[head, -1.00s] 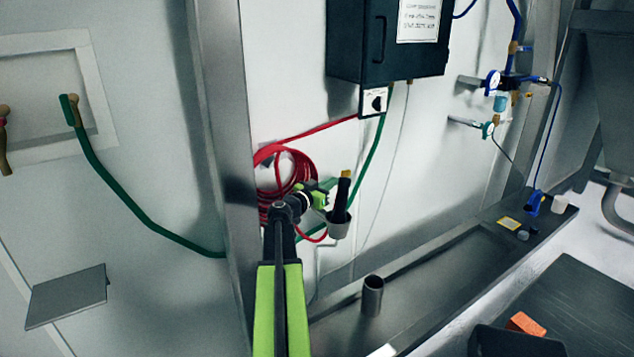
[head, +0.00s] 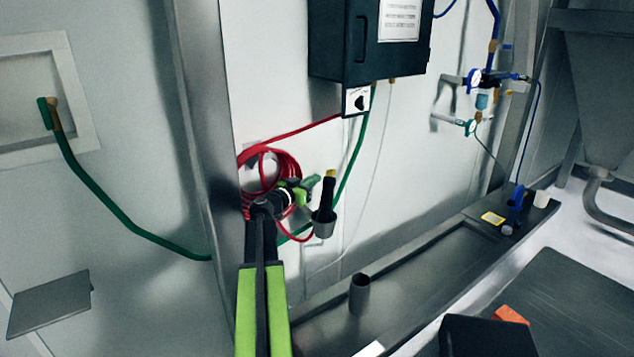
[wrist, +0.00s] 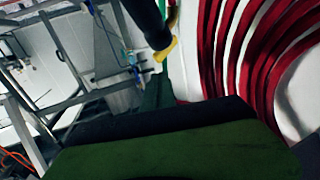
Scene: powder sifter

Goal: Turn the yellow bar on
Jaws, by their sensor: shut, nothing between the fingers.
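The yellow tip also shows in the wrist view (wrist: 166,48), at the end of the dark rod. I cannot tell whether this is the yellow bar of the task. My gripper (head: 312,184), with green fingers, is shut and empty. It is just left of the rod, in front of the red hose coil (head: 272,165). Whether it touches the rod cannot be told. In the wrist view the green gripper (wrist: 175,135) fills the bottom.
A dark control box (head: 368,40) with a small switch (head: 358,100) hangs above. A green hose (head: 352,165) runs down beside the rod. A steel post (head: 200,130) stands left of my arm. A metal ledge with a short pipe (head: 360,294) lies below right.

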